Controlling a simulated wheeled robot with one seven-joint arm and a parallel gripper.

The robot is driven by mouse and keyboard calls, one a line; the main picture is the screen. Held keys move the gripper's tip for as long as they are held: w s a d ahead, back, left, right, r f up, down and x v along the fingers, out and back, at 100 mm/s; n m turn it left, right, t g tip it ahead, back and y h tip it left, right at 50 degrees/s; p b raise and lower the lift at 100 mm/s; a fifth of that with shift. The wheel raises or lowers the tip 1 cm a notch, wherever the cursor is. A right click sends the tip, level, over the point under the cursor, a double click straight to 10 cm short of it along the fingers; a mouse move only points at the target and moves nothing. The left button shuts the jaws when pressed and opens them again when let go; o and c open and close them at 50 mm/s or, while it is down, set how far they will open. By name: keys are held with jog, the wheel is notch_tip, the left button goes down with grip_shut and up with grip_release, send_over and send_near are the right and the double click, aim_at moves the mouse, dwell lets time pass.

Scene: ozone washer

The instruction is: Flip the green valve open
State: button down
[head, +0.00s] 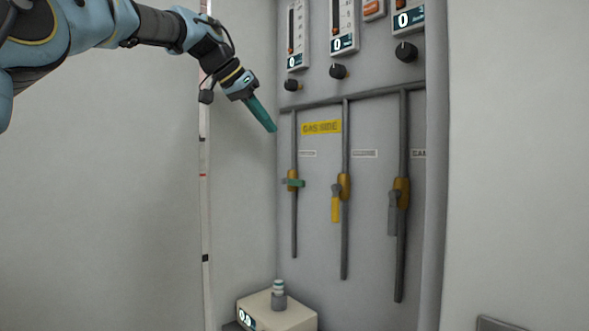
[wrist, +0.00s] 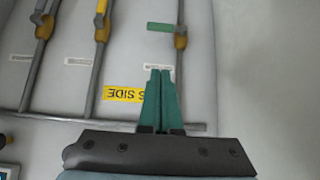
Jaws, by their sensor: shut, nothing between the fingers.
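The green valve handle (head: 294,183) is on the leftmost pipe of the panel in the head view. It lies horizontal, across the pipe, at a brass valve body (head: 292,174). In the wrist view, which is upside down, the green handle (wrist: 161,27) shows at the top, right of centre. My gripper (head: 273,129) has green fingers, shut and empty. In the head view it appears above and to the left of the valve, pointing down and right. In the wrist view my gripper (wrist: 160,70) appears apart from the handle.
A yellow handle (head: 335,209) and a grey handle (head: 392,220) hang down along the other two pipes. A yellow "GAS SIDE" label (head: 321,127) is above the valves. Dials and gauges are higher up. A pale box (head: 292,315) with a knob-like top stands below.

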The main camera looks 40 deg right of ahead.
jog(key=shift+d, duration=0.1)
jog(key=p, duration=0.3)
send_over(294, 182)
jog(key=a, duration=0.2)
notch_tip(294, 182, down, 6)
jog(key=shift+d+f+p, duration=0.2)
jog(key=shift+f+p, duration=0.05)
jog(key=shift+f, duration=1)
jog(key=shift+d+f+p, duration=0.15)
jog(key=shift+f+p, duration=0.1)
jog(key=shift+f, duration=1)
jog(key=shift+s+f+b, duration=0.1)
jog(key=shift+f+b, duration=0.05)
jog(key=shift+b, duration=0.5)
